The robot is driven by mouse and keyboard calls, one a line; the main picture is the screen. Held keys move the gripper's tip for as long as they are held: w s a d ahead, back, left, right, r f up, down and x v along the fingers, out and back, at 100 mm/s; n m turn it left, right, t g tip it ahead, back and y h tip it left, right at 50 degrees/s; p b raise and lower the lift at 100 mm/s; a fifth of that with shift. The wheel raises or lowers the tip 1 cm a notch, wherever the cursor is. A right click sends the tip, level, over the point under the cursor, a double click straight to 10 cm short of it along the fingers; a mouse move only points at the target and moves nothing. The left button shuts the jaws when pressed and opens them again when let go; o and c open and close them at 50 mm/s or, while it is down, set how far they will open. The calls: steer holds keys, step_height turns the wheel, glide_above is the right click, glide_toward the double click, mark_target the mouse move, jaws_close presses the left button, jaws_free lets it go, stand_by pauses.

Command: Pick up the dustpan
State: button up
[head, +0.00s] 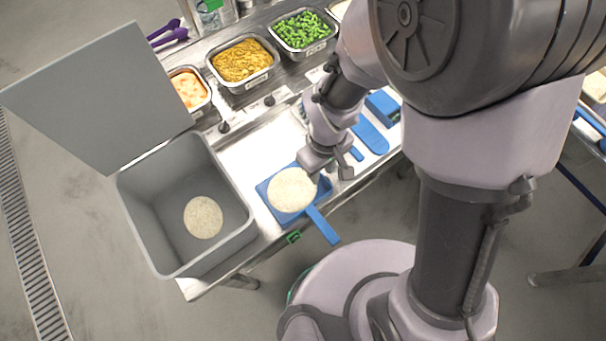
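A blue dustpan (266,189) lies near the front edge of the steel counter. My gripper (332,175) is just to the upper right of the dustpan, above the counter. Its fingers look apart, with nothing visible between them. It appears clear of the handle, but its exact height is hard to tell.
Metal food pans (243,85) line the back. A flat blue tool (370,135) and a blue block (383,107) lie right of my gripper. Purple utensils (168,38) lie at the upper left.

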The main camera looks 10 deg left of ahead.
steer(key=shift+f, duration=0.6)
steer(key=shift+r, duration=0.15)
steer(key=shift+c, duration=0.4)
jaws_close()
stand_by(0.4)
